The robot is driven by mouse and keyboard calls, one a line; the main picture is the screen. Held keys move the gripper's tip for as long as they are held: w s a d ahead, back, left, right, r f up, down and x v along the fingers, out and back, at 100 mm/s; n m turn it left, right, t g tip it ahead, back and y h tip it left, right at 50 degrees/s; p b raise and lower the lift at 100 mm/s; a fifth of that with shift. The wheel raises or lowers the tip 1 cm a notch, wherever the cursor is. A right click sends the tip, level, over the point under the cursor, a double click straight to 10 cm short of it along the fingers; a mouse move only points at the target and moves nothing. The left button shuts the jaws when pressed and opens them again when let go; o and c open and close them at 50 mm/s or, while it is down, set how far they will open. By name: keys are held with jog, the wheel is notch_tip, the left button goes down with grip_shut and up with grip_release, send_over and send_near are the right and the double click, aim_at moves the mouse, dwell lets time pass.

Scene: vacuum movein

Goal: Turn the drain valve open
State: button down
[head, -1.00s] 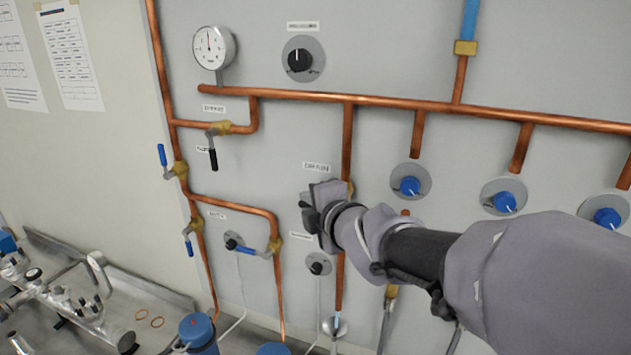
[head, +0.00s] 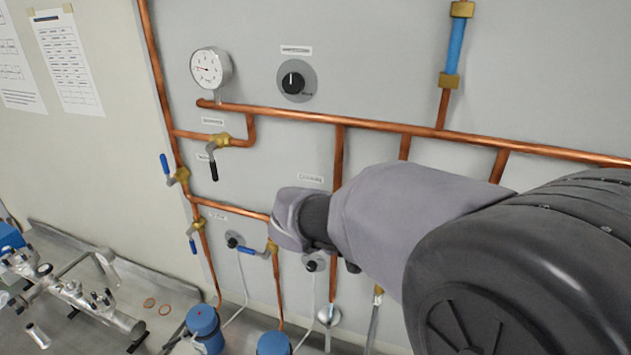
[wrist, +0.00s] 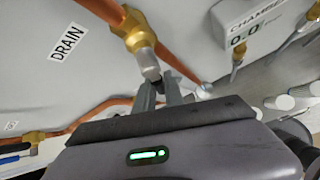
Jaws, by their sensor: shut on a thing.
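The drain valve's brass body (wrist: 138,38) sits on a copper pipe in the wrist view, beside a label reading DRAIN (wrist: 67,41). A grey metal stem runs down from the brass body to my gripper (wrist: 155,92). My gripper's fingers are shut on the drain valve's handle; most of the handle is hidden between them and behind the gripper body. In the head view my arm covers both the drain valve and my fingers. The vertical copper pipe (head: 334,262) shows below my arm there.
A round gauge (head: 207,68) and a black knob (head: 293,83) are higher on the panel. Other valves, one with a black lever (head: 213,168) and one with a blue lever (head: 252,251), are left of my arm. Blue-topped vessels (head: 202,320) stand below.

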jog(key=d+n+h+p, duration=0.1)
jog(key=p, duration=0.1)
jog(key=g+h+p, duration=0.1)
jog(key=h+p, duration=0.1)
jog(key=p, duration=0.1)
jog(key=shift+s+d+f+n, duration=0.1)
jog(key=shift+s+d+n, duration=0.25)
jog(key=shift+d+n, duration=0.05)
jog(key=shift+d+f, duration=0.1)
jog(key=c, duration=1.4)
grip_release()
jog(key=shift+c, duration=0.2)
jog(key=shift+s, duration=0.1)
jog(key=p+v, duration=0.1)
jog(key=v, duration=1.6)
jog(key=shift+a+p, duration=0.25)
jog(key=shift+p, duration=0.05)
